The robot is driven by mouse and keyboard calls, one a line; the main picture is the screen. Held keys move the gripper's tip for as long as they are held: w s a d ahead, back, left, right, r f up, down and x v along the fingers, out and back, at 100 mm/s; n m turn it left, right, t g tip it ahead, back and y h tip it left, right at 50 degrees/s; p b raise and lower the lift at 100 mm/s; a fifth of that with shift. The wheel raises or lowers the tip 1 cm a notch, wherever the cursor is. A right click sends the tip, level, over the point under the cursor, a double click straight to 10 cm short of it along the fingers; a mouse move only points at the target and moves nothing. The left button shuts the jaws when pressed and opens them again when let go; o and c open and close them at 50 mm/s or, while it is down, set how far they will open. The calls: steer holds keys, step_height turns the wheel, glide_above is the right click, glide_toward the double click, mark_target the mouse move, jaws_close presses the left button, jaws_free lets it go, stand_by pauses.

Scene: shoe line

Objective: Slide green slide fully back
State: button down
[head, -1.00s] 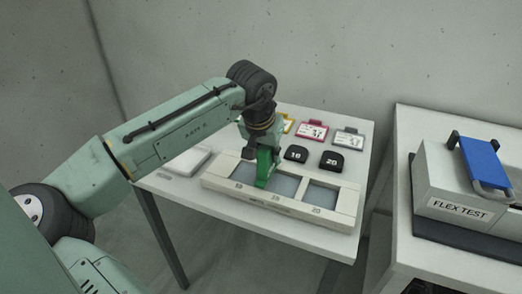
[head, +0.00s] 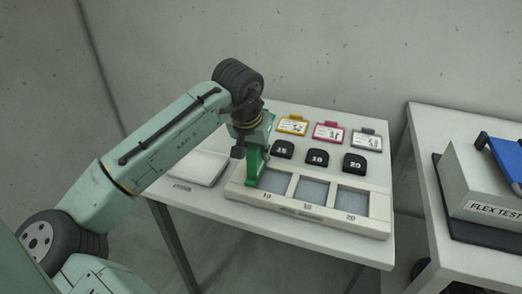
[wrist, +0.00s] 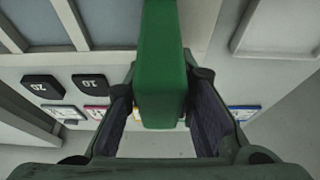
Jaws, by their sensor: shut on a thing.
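The green slide (head: 253,168) stands upright at the left end of a pale frame (head: 310,213) with windows, beside the left window. In the wrist view the green slide (wrist: 163,60) runs down the middle as a tall block. My gripper (head: 250,150) is above the frame, pointing down, shut on the upper part of the slide. In the wrist view my gripper's (wrist: 160,110) dark fingers lie on either side of the slide. The arm and gripper partly hide the slide's top in the head view.
Black numbered blocks (head: 317,158) and coloured cards (head: 328,131) lie behind the frame. A white tray (head: 198,166) is left of it. A FLEX TEST machine (head: 478,200) stands on another table at right, across a gap.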

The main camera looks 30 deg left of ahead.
steer(key=shift+s+a, duration=0.2)
steer(key=shift+a, duration=0.65)
steer(key=shift+s+a, duration=0.2)
steer(key=shift+a, duration=0.6)
steer(key=c, duration=1.4)
jaws_free()
steer(key=shift+a, duration=0.15)
steer(key=shift+o, duration=0.2)
steer(key=shift+s+r, duration=0.1)
steer(key=shift+r, duration=0.2)
steer(key=v, duration=1.1)
steer(key=shift+s, duration=0.2)
